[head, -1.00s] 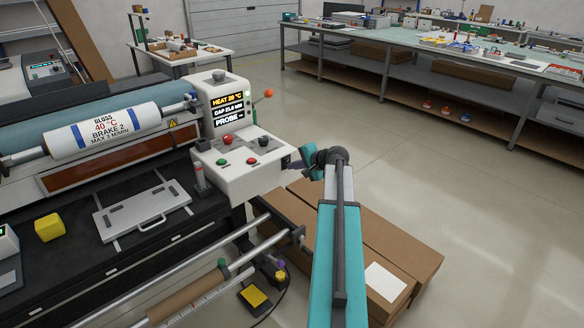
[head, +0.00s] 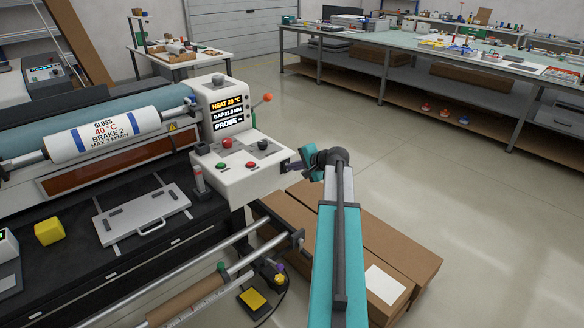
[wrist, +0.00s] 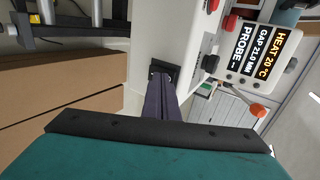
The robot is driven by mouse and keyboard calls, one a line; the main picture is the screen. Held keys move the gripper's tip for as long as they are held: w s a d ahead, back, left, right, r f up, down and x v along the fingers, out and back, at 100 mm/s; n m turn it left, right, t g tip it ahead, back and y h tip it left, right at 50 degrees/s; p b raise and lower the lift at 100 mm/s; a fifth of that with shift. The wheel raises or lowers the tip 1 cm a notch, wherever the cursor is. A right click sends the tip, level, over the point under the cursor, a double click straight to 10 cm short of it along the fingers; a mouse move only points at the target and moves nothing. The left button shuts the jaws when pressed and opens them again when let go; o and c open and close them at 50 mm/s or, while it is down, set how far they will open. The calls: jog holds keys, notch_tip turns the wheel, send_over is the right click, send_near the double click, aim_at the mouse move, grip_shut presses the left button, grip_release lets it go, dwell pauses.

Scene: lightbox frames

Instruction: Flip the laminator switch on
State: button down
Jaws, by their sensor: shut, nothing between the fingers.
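The laminator's white control box (head: 240,178) stands at centre left in the head view, with red, green and black buttons on top. In the wrist view, a small black switch plate (wrist: 172,68) is set in the box's white side wall. My gripper (wrist: 160,80) is shut and empty, its dark fingers pointing at this plate. The tips overlap the plate in the picture; whether they touch it I cannot tell. In the head view, my gripper (head: 288,166) is at the box's right side, and the switch is hidden there. The switch's position cannot be read.
A display (head: 227,108) above the box reads HEAT 20 °C. An orange-knobbed lever (head: 267,98) sticks out beside it. Brown cartons (head: 340,235) lie on the floor under my arm. A metal roller bar (head: 215,258) runs below the box. Open floor lies to the right.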

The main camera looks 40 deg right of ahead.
jog(key=f+b+v, duration=0.1)
jog(key=b+v, duration=0.1)
jog(key=v, duration=1.1)
jog(key=shift+s, duration=0.4)
jog(key=shift+d+r, duration=0.1)
jog(key=w+a+f+n+g+y, duration=0.2)
jog(key=a+f+n+g, duration=0.1)
jog(key=a+f, duration=0.95)
jog(key=w+a+f+n+g+y, duration=0.2)
jog(key=w+a+f+g, duration=0.1)
jog(key=a+f, duration=0.9)
jog(key=s+a+f+n+g, duration=0.2)
jog(key=s+a+f+n, duration=0.15)
jog(key=a+f, duration=0.45)
jog(key=s+a+f+n+g, duration=0.2)
jog(key=s+a+f, duration=0.2)
jog(key=a+f, duration=0.4)
jog(key=s+a+f+n+g+h, duration=0.1)
jog(key=s+a+f+n+g, duration=0.2)
jog(key=s+a+f, duration=0.3)
jog(key=s+a+f+n+g+h, duration=0.2)
jog(key=s+a+f+n+g, duration=0.2)
jog(key=s, duration=1.3)
notch_tip(320, 180, down, 3)
jog(key=shift+a+r+n, duration=0.1)
jog(key=shift+a+n, duration=0.45)
jog(key=shift+a, duration=0.5)
